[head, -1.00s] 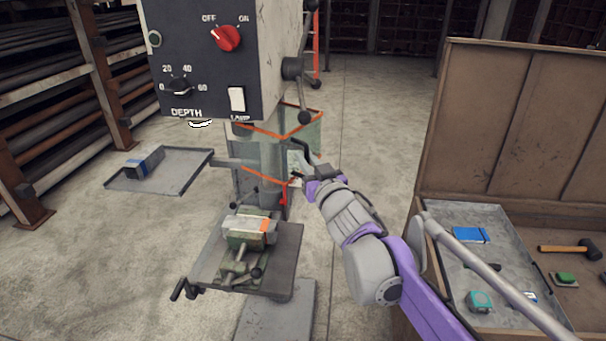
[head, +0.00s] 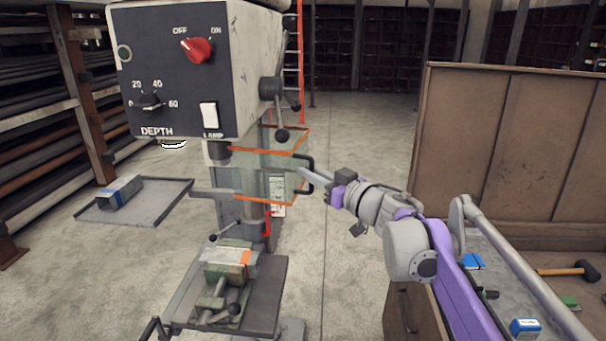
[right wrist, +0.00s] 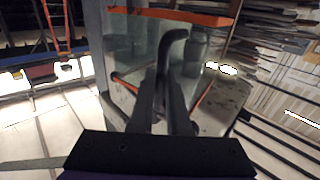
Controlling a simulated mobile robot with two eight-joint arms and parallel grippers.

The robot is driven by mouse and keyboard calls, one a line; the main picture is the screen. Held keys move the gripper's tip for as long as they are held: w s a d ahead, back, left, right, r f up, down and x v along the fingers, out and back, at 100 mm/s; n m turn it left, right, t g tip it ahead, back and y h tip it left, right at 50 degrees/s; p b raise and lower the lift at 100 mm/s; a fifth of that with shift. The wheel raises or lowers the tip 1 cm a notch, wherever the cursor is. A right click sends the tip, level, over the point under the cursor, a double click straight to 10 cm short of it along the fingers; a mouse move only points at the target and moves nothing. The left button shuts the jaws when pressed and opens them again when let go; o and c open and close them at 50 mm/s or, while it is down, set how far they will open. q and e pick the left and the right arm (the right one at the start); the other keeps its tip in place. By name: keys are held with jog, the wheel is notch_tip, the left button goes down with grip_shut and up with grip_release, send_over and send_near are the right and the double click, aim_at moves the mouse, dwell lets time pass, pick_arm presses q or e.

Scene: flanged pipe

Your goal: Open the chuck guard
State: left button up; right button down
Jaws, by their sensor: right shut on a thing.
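The chuck guard (head: 263,172) is a clear box with orange edges around the drill press spindle. My right gripper (head: 306,174) comes in from the right and is shut on this handle. In the right wrist view, the handle (right wrist: 174,40) rises from between the dark fingers (right wrist: 162,108), with the clear guard (right wrist: 130,45) behind it. The fingers hide the handle's lower part. My left gripper is not in view.
The drill press head (head: 185,70) overhangs the guard, with a feed lever (head: 281,110) close above the handle. A vise (head: 229,265) sits on the table below. A grey tray (head: 165,205) is at left. A wooden cabinet (head: 510,150) stands at right. Floor behind is clear.

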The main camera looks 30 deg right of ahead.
jog(key=shift+w+d+f+n+g+y+p, duration=0.15)
jog(key=shift+w+d+n+y+p, duration=0.15)
jog(key=shift+d+y, duration=0.25)
jog(key=shift+w+d+r+n+g+y+p, duration=0.1)
jog(key=shift+d+n+g+y+p, duration=0.1)
jog(key=shift+d+n+y, duration=0.35)
jog(key=shift+w+d+f+n+g+y+p, duration=0.15)
jog(key=shift+d+y+p, duration=0.2)
jog(key=shift+d, duration=0.4)
jog(key=c, duration=1.2)
grip_release()
jog(key=o, duration=0.3)
jog(key=shift+d, duration=0.15)
jog(key=shift+s+r, duration=0.1)
jog(key=v, duration=1)
jog(key=shift+s+d, duration=0.15)
jog(key=shift+s, duration=0.15)
